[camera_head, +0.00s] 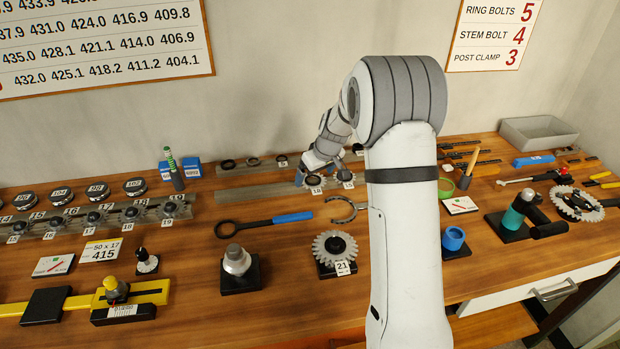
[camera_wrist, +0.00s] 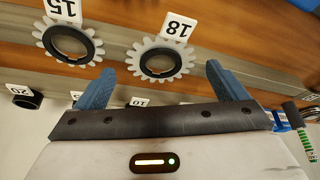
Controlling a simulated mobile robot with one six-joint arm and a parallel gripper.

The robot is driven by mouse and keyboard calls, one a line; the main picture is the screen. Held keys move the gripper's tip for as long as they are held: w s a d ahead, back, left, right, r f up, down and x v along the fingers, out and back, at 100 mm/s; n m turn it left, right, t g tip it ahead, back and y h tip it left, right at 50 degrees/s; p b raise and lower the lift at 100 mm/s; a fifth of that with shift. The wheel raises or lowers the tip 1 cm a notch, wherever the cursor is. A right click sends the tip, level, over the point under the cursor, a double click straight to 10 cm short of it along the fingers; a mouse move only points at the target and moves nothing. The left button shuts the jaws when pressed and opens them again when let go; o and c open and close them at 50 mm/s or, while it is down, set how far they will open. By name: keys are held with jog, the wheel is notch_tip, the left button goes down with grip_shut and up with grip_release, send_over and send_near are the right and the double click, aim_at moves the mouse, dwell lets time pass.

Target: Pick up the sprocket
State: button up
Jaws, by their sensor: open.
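My gripper (camera_wrist: 159,69) is open and empty, its two blue fingers spread. In the wrist view a grey toothed sprocket tagged 18 (camera_wrist: 188,60) lies ahead of the fingertips, roughly between them. Another sprocket tagged 15 (camera_wrist: 40,42) is to its left, outside the fingers. In the head view my gripper (camera_head: 318,172) is over the back rail and mostly hides these sprockets; their tags 18 and 15 show. A larger sprocket tagged 21 (camera_head: 335,245) sits on a black stand nearer the front.
A toothed ring (camera_head: 575,204) lies far right. Bare wood is free at front centre.

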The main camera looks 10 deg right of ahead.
jog(key=shift+w+a+f, duration=0.1)
jog(key=shift+f, duration=0.2)
